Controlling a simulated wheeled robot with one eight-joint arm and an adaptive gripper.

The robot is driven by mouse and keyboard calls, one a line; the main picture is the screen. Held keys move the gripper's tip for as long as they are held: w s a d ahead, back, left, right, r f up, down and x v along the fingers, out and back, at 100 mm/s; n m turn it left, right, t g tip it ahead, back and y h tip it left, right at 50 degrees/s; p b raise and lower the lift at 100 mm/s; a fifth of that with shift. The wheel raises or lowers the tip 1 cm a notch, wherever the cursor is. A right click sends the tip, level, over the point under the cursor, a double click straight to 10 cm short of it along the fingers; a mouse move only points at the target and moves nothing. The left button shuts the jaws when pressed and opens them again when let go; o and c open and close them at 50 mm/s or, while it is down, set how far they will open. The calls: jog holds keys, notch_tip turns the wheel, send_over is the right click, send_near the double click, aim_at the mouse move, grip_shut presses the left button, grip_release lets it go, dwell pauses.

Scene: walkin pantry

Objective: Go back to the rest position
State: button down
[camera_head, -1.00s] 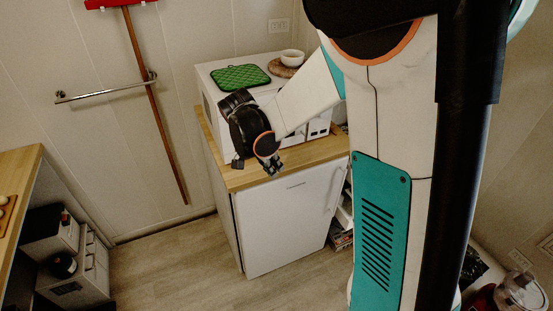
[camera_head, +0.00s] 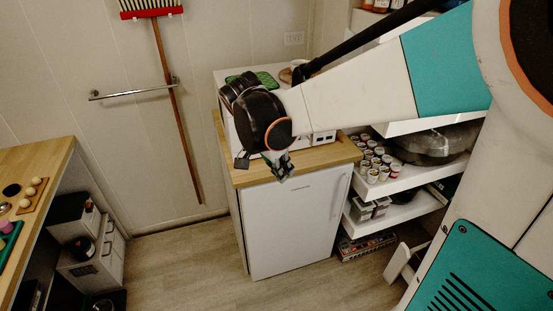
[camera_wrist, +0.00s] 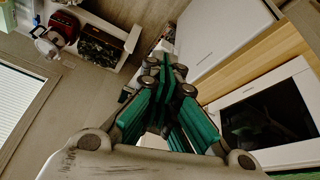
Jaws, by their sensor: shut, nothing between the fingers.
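My gripper (camera_head: 281,172) is shut and empty in the head view. It hangs in front of the wooden top of the white fridge, close to the counter's front edge. In the wrist view my gripper (camera_wrist: 165,75) shows its teal fingers brought together with nothing between them. My arm reaches across the head view from the right and hides part of the white appliance on the counter.
The white fridge (camera_head: 292,225) with its wooden counter (camera_head: 325,155) stands below my gripper. A green mat (camera_head: 262,78) lies on the appliance behind my wrist. White shelves (camera_head: 405,180) with jars are to the right. A broom (camera_head: 176,110) hangs by a wall rail. Open floor lies left of the fridge.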

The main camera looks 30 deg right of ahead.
jog(key=s+a+f+n+t+y+b, duration=0.1)
jog(key=s+a+n+t+y+b, duration=0.1)
jog(key=s+n, duration=0.4)
jog(key=s+a+f+n+t+y+b, duration=0.1)
jog(key=s+a+n+t+b, duration=0.3)
jog(key=n, duration=0.5)
jog(key=shift+s+a+n+t+y, duration=0.4)
jog(key=shift+s+a+y, duration=0.3)
jog(key=shift+s+a, duration=0.3)
